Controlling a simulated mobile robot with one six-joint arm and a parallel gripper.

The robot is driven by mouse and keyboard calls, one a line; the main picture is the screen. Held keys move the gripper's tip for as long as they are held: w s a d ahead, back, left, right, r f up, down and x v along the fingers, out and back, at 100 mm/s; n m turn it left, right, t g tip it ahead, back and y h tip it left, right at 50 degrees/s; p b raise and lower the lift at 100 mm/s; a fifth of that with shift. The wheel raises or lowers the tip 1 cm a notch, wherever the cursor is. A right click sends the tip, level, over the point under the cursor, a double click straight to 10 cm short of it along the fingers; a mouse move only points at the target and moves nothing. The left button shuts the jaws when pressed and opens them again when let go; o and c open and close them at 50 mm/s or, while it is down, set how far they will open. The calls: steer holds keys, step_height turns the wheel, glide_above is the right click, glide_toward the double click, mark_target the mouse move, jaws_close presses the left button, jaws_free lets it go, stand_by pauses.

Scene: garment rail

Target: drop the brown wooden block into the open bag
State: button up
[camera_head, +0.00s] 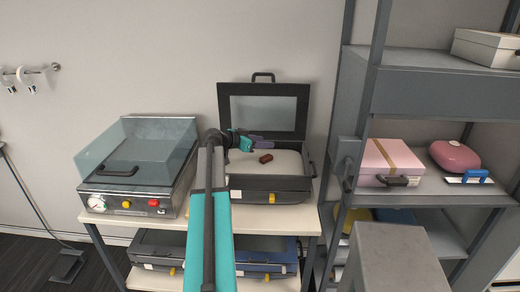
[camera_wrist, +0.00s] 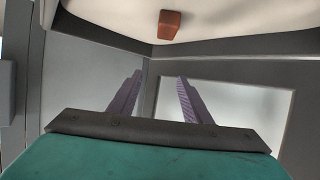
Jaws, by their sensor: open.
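The brown wooden block (camera_head: 265,158) lies on the cream padded bed of an open dark case (camera_head: 262,183) with its lid raised. In the wrist view the block (camera_wrist: 169,25) shows near the top edge, beyond my fingertips and apart from them. My gripper (camera_head: 258,142) has purple fingers and is over the case, near the block. In the wrist view its fingers (camera_wrist: 160,79) are spread with nothing between them. I cannot make out a separate bag in either view.
A machine with a clear cover (camera_head: 140,150) stands left of the case on the same table. More cases (camera_head: 170,250) lie on the shelf below. A grey rack (camera_head: 425,88) at right holds a pink box (camera_head: 390,157) and a pink rounded case (camera_head: 455,155). The raised lid (camera_head: 263,108) stands behind my gripper.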

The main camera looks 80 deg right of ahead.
steer(key=b+v, duration=0.4)
steer(key=v, duration=0.9)
steer(key=shift+w+a+r, duration=0.2)
steer(key=shift+a, duration=0.05)
steer(key=shift+r, duration=0.1)
stand_by(0.4)
